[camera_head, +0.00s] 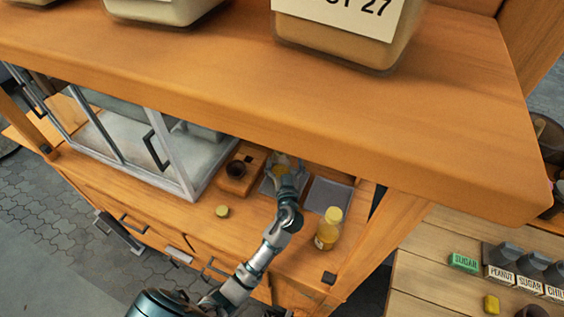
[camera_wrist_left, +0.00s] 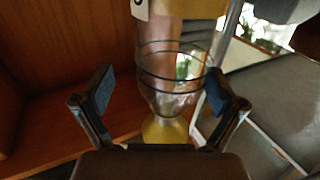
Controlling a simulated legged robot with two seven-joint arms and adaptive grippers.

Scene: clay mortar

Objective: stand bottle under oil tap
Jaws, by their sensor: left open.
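In the wrist view, a clear bottle (camera_wrist_left: 172,85) with dark rings and a yellow end (camera_wrist_left: 165,130) is between the fingers of my left gripper (camera_wrist_left: 160,92). The gripper is open; I cannot tell whether either finger touches the bottle. In the head view, my left gripper (camera_head: 284,172) reaches under the upper shelf, over a grey tray, and partly hides a small yellowish thing there. I cannot make out the oil tap. A second bottle (camera_head: 328,229), with yellow contents and a yellow cap, stands upright to the right of my arm. My right gripper is not in view.
The thick upper shelf (camera_head: 300,95) overhangs the counter and bears large jars. A glass-sided cabinet (camera_head: 140,140) stands left of the gripper. A wooden block with a dark cup (camera_head: 236,169), a small round lid (camera_head: 222,211) and another grey tray (camera_head: 328,194) are close by.

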